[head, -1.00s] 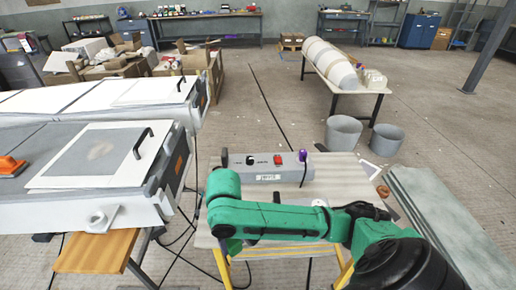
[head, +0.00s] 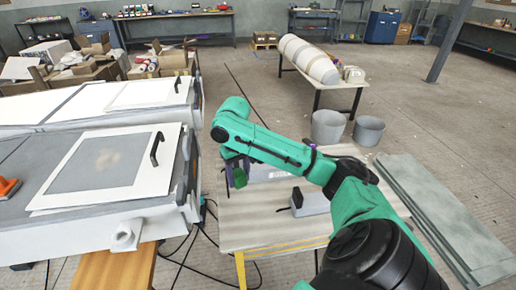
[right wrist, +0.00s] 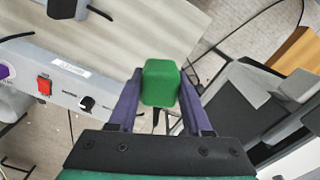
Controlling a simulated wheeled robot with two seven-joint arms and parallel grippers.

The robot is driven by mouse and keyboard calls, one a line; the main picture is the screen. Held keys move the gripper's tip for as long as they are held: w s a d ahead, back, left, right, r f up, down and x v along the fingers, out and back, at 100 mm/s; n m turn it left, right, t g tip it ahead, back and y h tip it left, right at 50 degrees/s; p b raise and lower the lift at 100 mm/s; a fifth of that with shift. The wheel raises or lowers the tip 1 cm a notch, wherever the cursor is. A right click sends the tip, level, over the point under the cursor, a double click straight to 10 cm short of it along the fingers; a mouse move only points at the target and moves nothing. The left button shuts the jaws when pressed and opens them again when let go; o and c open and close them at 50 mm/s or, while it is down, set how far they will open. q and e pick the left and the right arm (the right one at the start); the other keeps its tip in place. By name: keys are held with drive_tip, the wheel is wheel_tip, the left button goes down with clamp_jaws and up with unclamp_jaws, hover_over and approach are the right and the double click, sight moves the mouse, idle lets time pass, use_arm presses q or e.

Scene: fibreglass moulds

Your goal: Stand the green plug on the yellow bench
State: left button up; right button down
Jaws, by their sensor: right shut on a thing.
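The green plug (right wrist: 160,82) is a rounded block held between the purple fingers of my right gripper (right wrist: 160,108) in the right wrist view. In the head view the plug (head: 239,178) hangs from my right gripper (head: 236,166), over the far left edge of a pale-topped bench (head: 258,222) with a yellow frame. It looks raised above the top, apart from it. The plug's lower end is hard to make out. My right forearm crosses over the bench and hides part of its top. My left gripper is not in view.
A grey box with a black handle (head: 312,202) stands on the bench. A control box with a red switch (right wrist: 62,85) lies at the bench's back edge, partly behind my arm. White moulds (head: 105,165) and an orange wooden bench (head: 115,268) are left. The bench top's front left is clear.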

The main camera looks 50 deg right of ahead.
sight(243, 219)
wheel_tip(243, 219, down, 18)
drive_tip(key=shift+d+f+b, duration=0.15)
drive_tip(key=shift+b, duration=0.2)
drive_tip(key=shift+s, duration=0.1)
drive_tip(key=shift+c, duration=1.7)
unclamp_jaws()
drive_tip(key=shift+f, duration=0.1)
wheel_tip(243, 219, up, 12)
drive_tip(key=shift+p, duration=0.35)
